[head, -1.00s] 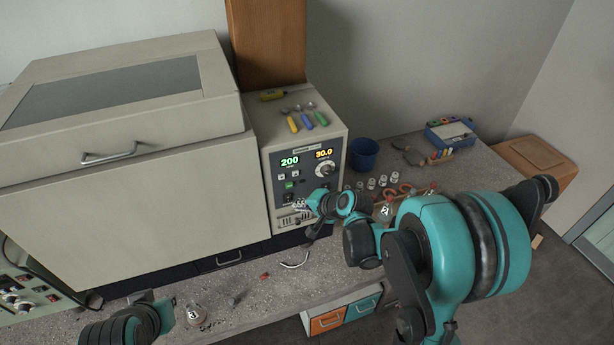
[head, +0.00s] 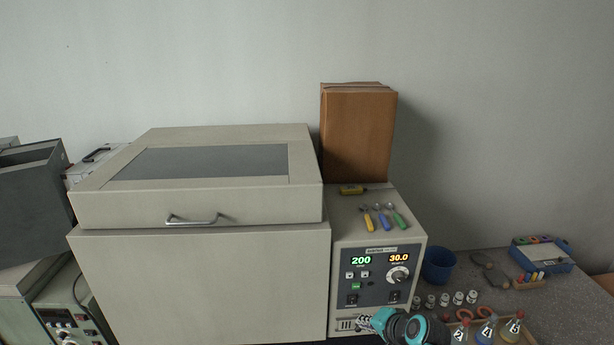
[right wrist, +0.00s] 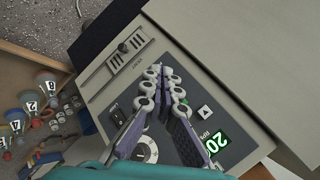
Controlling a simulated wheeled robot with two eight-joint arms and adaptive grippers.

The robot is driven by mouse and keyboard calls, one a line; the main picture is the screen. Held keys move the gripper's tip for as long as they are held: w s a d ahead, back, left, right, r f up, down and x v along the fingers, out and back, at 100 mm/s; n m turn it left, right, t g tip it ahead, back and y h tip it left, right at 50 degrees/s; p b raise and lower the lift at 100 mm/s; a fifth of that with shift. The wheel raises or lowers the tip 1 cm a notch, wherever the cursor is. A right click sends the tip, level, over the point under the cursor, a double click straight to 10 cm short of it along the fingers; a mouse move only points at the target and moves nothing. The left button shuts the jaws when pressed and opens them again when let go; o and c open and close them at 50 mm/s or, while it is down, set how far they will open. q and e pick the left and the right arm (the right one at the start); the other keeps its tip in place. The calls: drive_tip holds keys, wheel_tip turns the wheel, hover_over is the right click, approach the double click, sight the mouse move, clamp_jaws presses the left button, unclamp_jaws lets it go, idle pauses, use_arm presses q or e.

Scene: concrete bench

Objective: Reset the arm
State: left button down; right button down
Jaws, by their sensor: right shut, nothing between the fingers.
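My right arm enters at the bottom of the head view, and its gripper (head: 366,323) is in front of the lower part of the grey control panel (head: 378,275). In the right wrist view the gripper's two jointed fingers (right wrist: 168,78) are shut with nothing between them. They point at the panel face, between the slotted vents and the lit green 200 readout (right wrist: 215,143). I cannot tell whether the fingertips touch the panel. My left gripper is out of view.
A large beige lidded machine (head: 200,285) stands left of the panel. Small coloured-handled tools (head: 383,220) lie on the panel housing. To the right are a blue cup (head: 438,265), small jars (head: 458,298), numbered flasks (head: 486,330) and a blue box (head: 541,256). A brown box (head: 357,135) stands behind.

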drive_tip(key=s+f+n+h+b, duration=0.1)
drive_tip(key=s+f+n+b, duration=0.3)
drive_tip(key=s+f+b, duration=0.2)
drive_tip(key=s+f+n+g+h+b, duration=0.1)
drive_tip(key=s+f+n+h+b, duration=0.1)
drive_tip(key=s+f+n+b, duration=0.3)
drive_tip(key=s+f+b, duration=0.1)
drive_tip(key=s+b, duration=0.3)
drive_tip(key=s, duration=0.4)
drive_tip(key=shift+s+d+f+h+b, duration=0.2)
drive_tip(key=shift+s+h+b, duration=0.1)
drive_tip(key=shift+s+b, duration=0.05)
idle(1.3)
